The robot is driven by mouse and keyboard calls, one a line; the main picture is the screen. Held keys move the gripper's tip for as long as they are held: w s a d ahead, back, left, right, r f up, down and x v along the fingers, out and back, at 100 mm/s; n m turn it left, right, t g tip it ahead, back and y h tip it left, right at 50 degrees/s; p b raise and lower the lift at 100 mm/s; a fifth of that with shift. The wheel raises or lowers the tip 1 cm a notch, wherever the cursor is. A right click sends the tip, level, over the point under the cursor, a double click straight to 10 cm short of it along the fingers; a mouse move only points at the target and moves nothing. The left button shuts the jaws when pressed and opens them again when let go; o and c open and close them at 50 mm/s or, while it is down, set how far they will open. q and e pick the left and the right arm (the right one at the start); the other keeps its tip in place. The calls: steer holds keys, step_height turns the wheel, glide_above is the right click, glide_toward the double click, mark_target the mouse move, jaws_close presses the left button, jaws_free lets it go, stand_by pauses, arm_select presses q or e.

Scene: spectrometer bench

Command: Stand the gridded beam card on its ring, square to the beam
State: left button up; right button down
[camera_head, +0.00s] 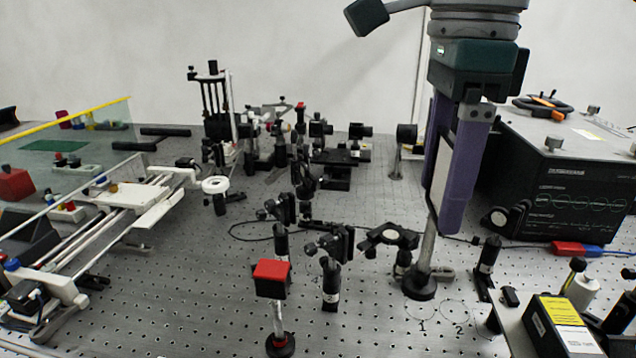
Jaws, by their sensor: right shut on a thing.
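My right gripper (450,215) comes down from the top right, its purple fingers shut on the beam card (440,180). Only a pale strip of the card shows between the fingers, so its grid and facing are hidden. Its silver post (428,250) leans slightly and ends in a round black base (419,286). The base is just behind the ring marked 1 (421,311); I cannot tell whether it touches the bench. A ring marked 2 (458,312) lies to the right of ring 1. My left gripper is not in view.
A black-fronted instrument box (560,190) stands right of the gripper. Mounted optics (330,270) and a red-topped post (272,275) stand to the left. A yellow-labelled box (562,325) is at the front right. Perforated bench (370,325) is clear left of ring 1.

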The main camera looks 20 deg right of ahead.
mark_target(452, 136)
step_height(452, 136, up, 4)
steer(key=shift+f+p, duration=0.1)
steer(key=shift+p, duration=0.75)
steer(key=shift+r, duration=0.4)
steer(key=shift+w+d, duration=0.15)
steer(key=shift+d, duration=0.1)
steer(key=w+d+b, duration=0.3)
steer(key=d+b, duration=0.7)
steer(key=d, duration=0.3)
arm_select(q)
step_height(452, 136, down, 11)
steer(key=b, duration=0.4)
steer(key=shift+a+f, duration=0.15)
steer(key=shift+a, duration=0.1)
arm_select(e)
step_height(452, 136, down, 20)
steer(key=shift+r+m, duration=0.25)
steer(key=shift+m, duration=0.05)
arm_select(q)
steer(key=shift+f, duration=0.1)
arm_select(e)
steer(key=shift+d+f, duration=0.1)
